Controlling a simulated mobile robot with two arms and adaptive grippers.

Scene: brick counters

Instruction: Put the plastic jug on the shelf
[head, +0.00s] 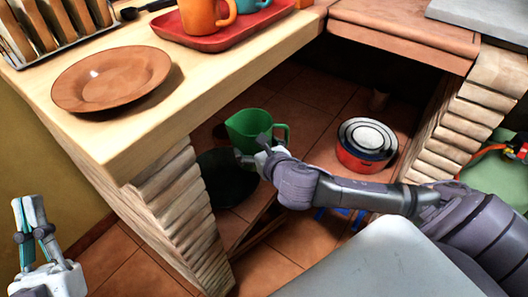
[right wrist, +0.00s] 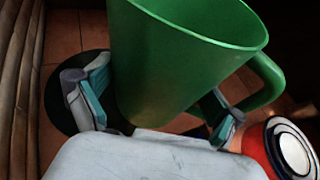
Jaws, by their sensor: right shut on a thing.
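The green plastic jug (head: 247,128) is upright in the brick alcove under the counter, and it fills the middle of the right wrist view (right wrist: 180,60). My right gripper (head: 262,145) is shut on the jug, with one finger on each side of its lower body in the right wrist view (right wrist: 155,105). The jug's handle points right. The tiled shelf (head: 325,98) lies below and behind the jug. I cannot tell whether the jug's base touches it. My left gripper (head: 28,205) is empty at the lower left, away from everything; its finger gap is unclear.
A dark round pan (head: 226,185) lies left of and below the jug. A brick pillar (head: 180,205) bounds the alcove's left. The counter (head: 120,135) above carries a brown plate (head: 112,78) and red tray (head: 225,37).

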